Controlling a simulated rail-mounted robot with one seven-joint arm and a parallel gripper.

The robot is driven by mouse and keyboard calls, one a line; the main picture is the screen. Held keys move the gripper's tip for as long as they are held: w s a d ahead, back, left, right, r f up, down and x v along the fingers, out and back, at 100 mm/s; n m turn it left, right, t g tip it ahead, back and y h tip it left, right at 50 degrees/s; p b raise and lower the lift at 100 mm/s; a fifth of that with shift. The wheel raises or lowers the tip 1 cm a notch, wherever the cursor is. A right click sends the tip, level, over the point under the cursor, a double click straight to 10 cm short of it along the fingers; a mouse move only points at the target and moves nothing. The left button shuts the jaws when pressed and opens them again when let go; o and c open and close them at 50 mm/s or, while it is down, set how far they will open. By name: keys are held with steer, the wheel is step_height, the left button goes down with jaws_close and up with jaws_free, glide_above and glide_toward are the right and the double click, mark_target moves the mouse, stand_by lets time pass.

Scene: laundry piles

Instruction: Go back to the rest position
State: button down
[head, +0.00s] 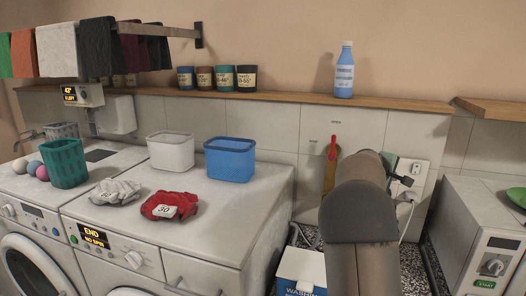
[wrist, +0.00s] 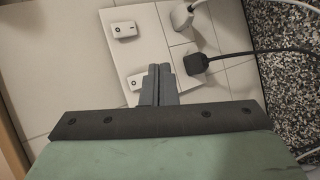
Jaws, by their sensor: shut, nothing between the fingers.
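My gripper (wrist: 159,72) shows in the wrist view with its two grey fingers together and nothing between them. It is in front of a white wall plate (wrist: 150,35) with sockets, switches and plugs. I cannot tell whether the fingertips touch the plate. In the head view my arm rises at the right of centre and hides much of the gripper. The socket plate (head: 418,173) shows just beyond it.
A red lever (head: 333,148) is on the wall left of my arm. A blue bottle (head: 344,72) stands on the shelf (head: 290,97). White machines (head: 215,218) at left hold a blue bin (head: 230,160), a red cloth (head: 170,205) and a grey cloth (head: 115,191). A microwave (head: 485,240) stands right.

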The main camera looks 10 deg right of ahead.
steer(key=s+a+f+m+g+y, duration=0.1)
steer(key=s+a+f, duration=0.4)
steer(key=s+a, duration=0.8)
steer(key=s+a+f+m+g+y, duration=0.2)
steer(key=s+a+f+y, duration=0.3)
steer(key=s+a, duration=0.8)
steer(key=s+a+f+m+g+y, duration=0.2)
steer(key=s+a+f+y, duration=0.3)
steer(key=s+a, duration=0.8)
steer(key=shift+s+m, duration=0.15)
steer(key=shift+m, duration=0.45)
